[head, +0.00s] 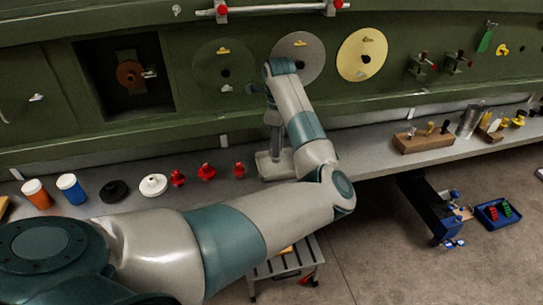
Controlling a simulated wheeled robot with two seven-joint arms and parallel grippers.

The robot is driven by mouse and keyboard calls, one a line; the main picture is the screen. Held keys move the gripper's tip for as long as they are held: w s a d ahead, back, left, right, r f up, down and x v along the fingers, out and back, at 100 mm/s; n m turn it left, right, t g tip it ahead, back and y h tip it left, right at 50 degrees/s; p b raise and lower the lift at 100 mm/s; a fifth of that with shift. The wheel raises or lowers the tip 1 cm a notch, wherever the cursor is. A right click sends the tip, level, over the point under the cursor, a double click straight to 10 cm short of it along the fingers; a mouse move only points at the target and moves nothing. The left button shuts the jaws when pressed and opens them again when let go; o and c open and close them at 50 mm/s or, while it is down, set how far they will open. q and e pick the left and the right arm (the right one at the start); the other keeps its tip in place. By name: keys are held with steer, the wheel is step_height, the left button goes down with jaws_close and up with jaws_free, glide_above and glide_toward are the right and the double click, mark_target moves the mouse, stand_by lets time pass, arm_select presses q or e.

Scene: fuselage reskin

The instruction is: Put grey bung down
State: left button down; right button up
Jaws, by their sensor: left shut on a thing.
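My left arm comes in from the left, bends at its elbow and reaches to the bench below the green fuselage panel. My left gripper (274,172) is low over the grey bench top, near the bench's front edge. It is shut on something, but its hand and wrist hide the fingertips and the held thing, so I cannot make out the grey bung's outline. I cannot tell whether it touches the bench. My right gripper is not in view.
On the bench left of the gripper are red pieces (206,172), a white round piece (153,185), a black one (114,191), and blue (71,188) and orange (37,194) cups. A wooden block (424,140) stands right. A stool (287,262) and blue tray (498,213) are below.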

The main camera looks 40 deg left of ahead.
arm_select(q)
steer(key=a+f, duration=0.1)
steer(key=w+a+f, duration=0.1)
steer(key=a, duration=0.1)
steer(key=shift+b, duration=0.3)
steer(key=shift+f, duration=0.45)
steer(key=shift+f+b, duration=0.45)
steer(key=shift+f, duration=1.1)
steer(key=c, duration=1.6)
jaws_free()
steer(key=shift+c, duration=0.2)
steer(key=shift+r, duration=0.15)
